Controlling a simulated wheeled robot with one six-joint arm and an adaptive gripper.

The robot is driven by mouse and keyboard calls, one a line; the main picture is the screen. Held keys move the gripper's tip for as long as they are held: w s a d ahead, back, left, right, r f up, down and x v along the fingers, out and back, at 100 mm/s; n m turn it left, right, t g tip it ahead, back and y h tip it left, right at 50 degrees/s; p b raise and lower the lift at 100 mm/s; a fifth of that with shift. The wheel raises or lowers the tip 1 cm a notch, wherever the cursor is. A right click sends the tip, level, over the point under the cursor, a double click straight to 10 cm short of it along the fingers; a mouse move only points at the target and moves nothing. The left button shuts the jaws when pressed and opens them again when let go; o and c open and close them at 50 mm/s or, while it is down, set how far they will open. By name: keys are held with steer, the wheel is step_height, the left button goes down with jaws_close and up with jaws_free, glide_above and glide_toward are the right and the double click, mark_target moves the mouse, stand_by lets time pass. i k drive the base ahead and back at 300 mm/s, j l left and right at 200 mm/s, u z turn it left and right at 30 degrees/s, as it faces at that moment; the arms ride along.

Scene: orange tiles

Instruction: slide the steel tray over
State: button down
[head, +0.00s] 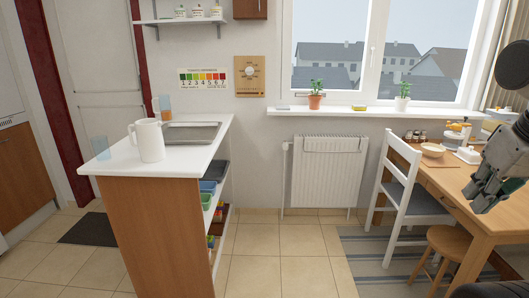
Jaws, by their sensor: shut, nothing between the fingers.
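The steel tray (191,133) lies flat on the white top of the counter (113,165), towards its far right end. A white pitcher (151,141) stands in front of it to the left and hides a little of its near left side. My gripper (484,205) is at the right edge of the picture, over the wooden table and far from the tray. It is shut and empty.
An orange glass (165,107) stands behind the tray, and a bluish glass (101,147) stands at the counter's left end. A white chair (398,195), a stool (445,245) and the wooden table (457,188) are on the right. Tiled floor (280,272) is open between counter and chair.

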mark_target(174, 133)
steer(key=i+u, duration=0.1)
steer(key=i, duration=0.4)
steer(key=i+l+u, duration=0.15)
steer(key=i, duration=0.3)
steer(key=i+l+u, duration=0.1)
steer(key=i, duration=0.4)
steer(key=i+l+u, duration=0.25)
steer(key=i+u, duration=0.25)
steer(key=i+l+u, duration=1)
steer(key=l, duration=0.15)
steer(key=k+j, duration=0.05)
steer(key=k, duration=0.05)
